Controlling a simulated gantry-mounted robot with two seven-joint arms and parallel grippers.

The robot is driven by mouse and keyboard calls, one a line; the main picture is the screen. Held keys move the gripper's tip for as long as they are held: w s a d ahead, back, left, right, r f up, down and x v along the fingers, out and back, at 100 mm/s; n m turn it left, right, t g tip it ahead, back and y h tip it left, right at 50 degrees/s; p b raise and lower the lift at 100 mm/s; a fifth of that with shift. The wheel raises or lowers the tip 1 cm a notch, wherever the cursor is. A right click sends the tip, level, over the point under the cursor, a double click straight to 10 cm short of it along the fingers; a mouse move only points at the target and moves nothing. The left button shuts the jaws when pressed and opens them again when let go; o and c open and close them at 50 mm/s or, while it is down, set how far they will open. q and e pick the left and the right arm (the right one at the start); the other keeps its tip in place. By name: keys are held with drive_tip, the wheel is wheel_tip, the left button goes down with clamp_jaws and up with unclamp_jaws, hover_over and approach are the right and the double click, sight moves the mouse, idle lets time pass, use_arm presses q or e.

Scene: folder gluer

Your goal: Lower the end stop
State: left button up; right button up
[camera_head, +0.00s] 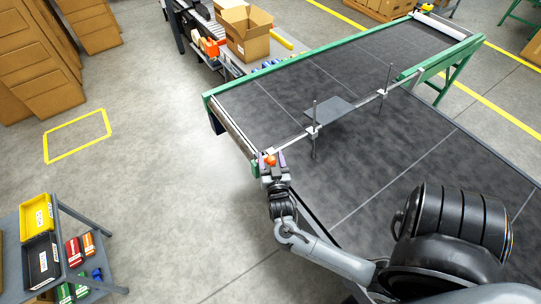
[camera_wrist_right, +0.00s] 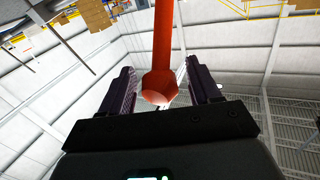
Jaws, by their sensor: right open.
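The end stop looks to be the crossbar (camera_head: 350,112) over the dark belt (camera_head: 395,150), with a flat grey plate (camera_head: 327,111) and upright rods in clamps. An orange handle (camera_head: 270,160) is at the bar's near left end, by the belt edge. My right gripper (camera_head: 272,163) is at this handle, its purple fingers open. In the right wrist view, the orange-red handle (camera_wrist_right: 163,85) has a faceted end and stands between the two fingers, with gaps visible on both sides. Whether a finger touches it I cannot tell. My left gripper is not in view.
The belt has a green frame (camera_head: 235,89) at its far left end. An open cardboard box (camera_head: 248,40) stands on another line behind. A cart with a yellow bin (camera_head: 37,217) is at lower left. The floor between cart and belt is clear.

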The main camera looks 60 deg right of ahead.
drive_tip(key=shift+w+d, duration=0.25)
drive_tip(key=shift+d, duration=0.15)
clamp_jaws()
